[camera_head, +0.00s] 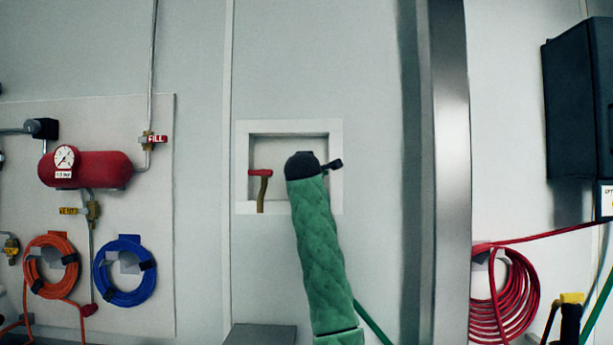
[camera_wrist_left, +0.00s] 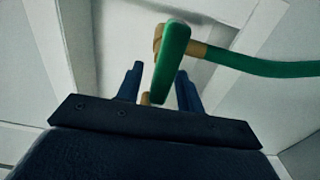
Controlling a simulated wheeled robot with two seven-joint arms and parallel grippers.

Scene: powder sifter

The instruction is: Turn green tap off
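The green tap's handle (camera_wrist_left: 173,58) shows in the left wrist view as a flat green lever on a brass fitting (camera_wrist_left: 196,48). A green hose (camera_wrist_left: 260,66) runs from it to the right. My left gripper (camera_wrist_left: 158,84) is open. Its two dark blue fingers stand apart, with the green lever between them in this view. I cannot tell whether they touch it. In the head view my green-sleeved arm and black wrist reach into the white wall recess (camera_head: 287,130) and hide the green tap. My right gripper is not in view.
A red tap handle (camera_head: 260,172) on a brass pipe sits in the recess, left of my wrist. A red tank (camera_head: 85,170), an orange hose coil (camera_head: 50,266) and a blue one (camera_head: 125,270) are at left. A metal post (camera_head: 452,170) and red hose coil (camera_head: 505,297) are at right.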

